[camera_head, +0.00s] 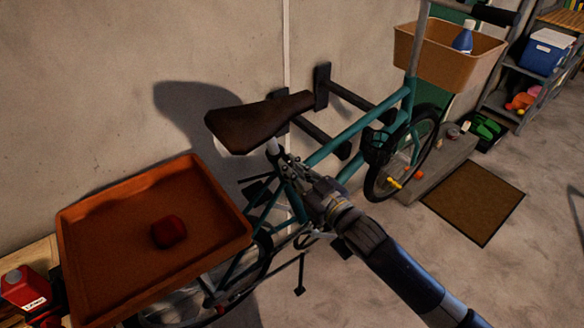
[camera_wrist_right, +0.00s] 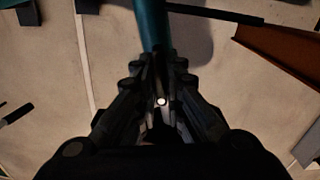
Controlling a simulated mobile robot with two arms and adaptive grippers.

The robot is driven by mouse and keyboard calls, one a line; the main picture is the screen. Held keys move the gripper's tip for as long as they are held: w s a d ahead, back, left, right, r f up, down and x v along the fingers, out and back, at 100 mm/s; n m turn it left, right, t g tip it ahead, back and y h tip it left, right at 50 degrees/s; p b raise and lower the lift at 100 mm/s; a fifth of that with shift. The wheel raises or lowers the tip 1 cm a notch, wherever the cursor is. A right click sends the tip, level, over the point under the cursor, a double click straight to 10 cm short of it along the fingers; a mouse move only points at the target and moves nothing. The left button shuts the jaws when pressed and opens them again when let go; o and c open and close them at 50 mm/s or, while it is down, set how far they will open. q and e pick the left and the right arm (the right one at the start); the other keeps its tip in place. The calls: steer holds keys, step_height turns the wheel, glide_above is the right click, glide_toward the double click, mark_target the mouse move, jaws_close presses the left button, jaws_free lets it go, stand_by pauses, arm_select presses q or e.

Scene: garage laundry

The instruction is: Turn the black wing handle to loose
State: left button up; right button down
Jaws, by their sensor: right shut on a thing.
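The teal bicycle (camera_head: 335,144) stands by the wall with its brown saddle (camera_head: 258,119) on a pale seat post (camera_head: 272,146). My right gripper (camera_head: 284,163) comes in from the lower right and is at the clamp area just below the saddle. Its fingers are shut on the black wing handle, which is mostly hidden by them. In the right wrist view the fingers (camera_wrist_right: 160,68) close together at the teal tube (camera_wrist_right: 153,25). A small pale round spot shows between them. The handle's exact angle cannot be told. My left gripper is not in view.
An orange-brown tray (camera_head: 80,222) with a dark red lump (camera_head: 168,232) sits at the left. A wicker-coloured basket (camera_head: 440,58) with a blue bottle (camera_head: 463,38) is over the front wheel. Black wall brackets (camera_head: 322,86) stick out behind the frame. A brown mat (camera_head: 474,202) lies on clear floor.

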stand_by(0.4)
steer(key=c, duration=1.7)
jaws_free()
steer(key=v, duration=1.2)
steer(key=shift+f, duration=0.1)
